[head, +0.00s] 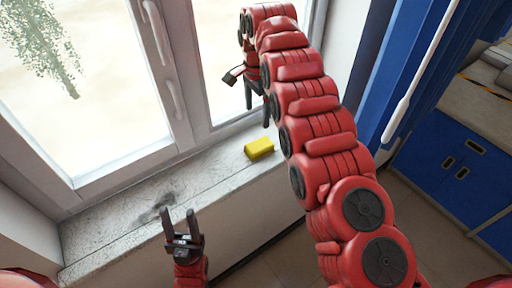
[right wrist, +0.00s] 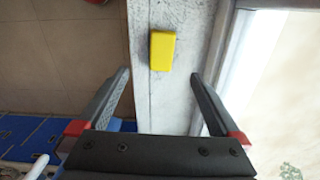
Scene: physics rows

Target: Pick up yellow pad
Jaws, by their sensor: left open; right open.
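The yellow pad (head: 259,148) lies on the white, worn windowsill (head: 222,165). In the right wrist view the yellow pad (right wrist: 162,51) lies ahead of the fingertips, between their lines, with nothing touching it. My right gripper (head: 257,108) is open and empty, above the sill near the window; its spread fingers also show in the right wrist view (right wrist: 160,75). My left gripper (head: 179,214) is open and empty at the front edge of the sill, left of the pad and apart from it.
The window frame (head: 135,165) and its handles (head: 159,32) rise behind the sill. A blue cabinet (head: 458,172) and a blue panel with a white handle (head: 412,85) stand at the right. The sill left of the pad is bare apart from dark stains.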

